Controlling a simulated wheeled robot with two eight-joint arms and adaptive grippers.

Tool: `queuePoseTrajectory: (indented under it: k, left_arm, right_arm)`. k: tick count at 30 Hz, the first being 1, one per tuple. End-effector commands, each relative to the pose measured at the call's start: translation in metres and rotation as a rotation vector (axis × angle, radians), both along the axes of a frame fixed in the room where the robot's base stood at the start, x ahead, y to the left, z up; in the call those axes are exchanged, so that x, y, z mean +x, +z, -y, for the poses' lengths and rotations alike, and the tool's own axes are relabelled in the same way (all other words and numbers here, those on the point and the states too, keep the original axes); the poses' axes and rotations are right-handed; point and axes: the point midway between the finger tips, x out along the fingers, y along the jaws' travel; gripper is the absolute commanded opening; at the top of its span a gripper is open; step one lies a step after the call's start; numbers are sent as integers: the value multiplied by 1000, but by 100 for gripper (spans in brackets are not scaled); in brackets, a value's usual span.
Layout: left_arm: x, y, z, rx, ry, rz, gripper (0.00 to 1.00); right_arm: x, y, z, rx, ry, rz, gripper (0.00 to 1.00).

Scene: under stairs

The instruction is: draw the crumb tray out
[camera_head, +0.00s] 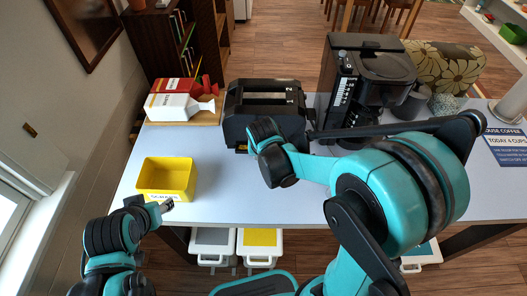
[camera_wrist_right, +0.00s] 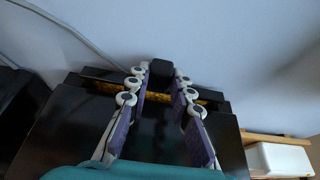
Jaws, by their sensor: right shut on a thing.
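The black toaster (camera_head: 265,112) stands at the back of the table, with two long slots on top. My right gripper reaches its front side, and its fingers are hidden behind my wrist in the head view. In the right wrist view my right gripper (camera_wrist_right: 163,80) is shut on a small black block (camera_wrist_right: 162,69), apparently the crumb tray's handle. A narrow orange-brown strip (camera_wrist_right: 210,94) shows by the dark toaster body (camera_wrist_right: 70,130); how far the tray is out I cannot tell. My left gripper (camera_head: 164,205) is by the yellow bin, clear of the toaster.
The labelled yellow bin (camera_head: 167,178) stands on the table's left. Red and white packages (camera_head: 180,98) lie on a board left of the toaster. A black coffee machine (camera_head: 365,80) stands to its right. The table (camera_head: 215,190) in front of the toaster is clear.

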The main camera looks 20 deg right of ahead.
Motion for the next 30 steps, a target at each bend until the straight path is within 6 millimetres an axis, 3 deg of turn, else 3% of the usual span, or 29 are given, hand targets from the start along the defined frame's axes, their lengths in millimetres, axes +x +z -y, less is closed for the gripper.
queuePoseTrajectory:
  k: [30]
  left_arm:
    - [0,6,0,0,0,0,49]
  right_arm:
    - [-62,0,-18,0,1,0,0]
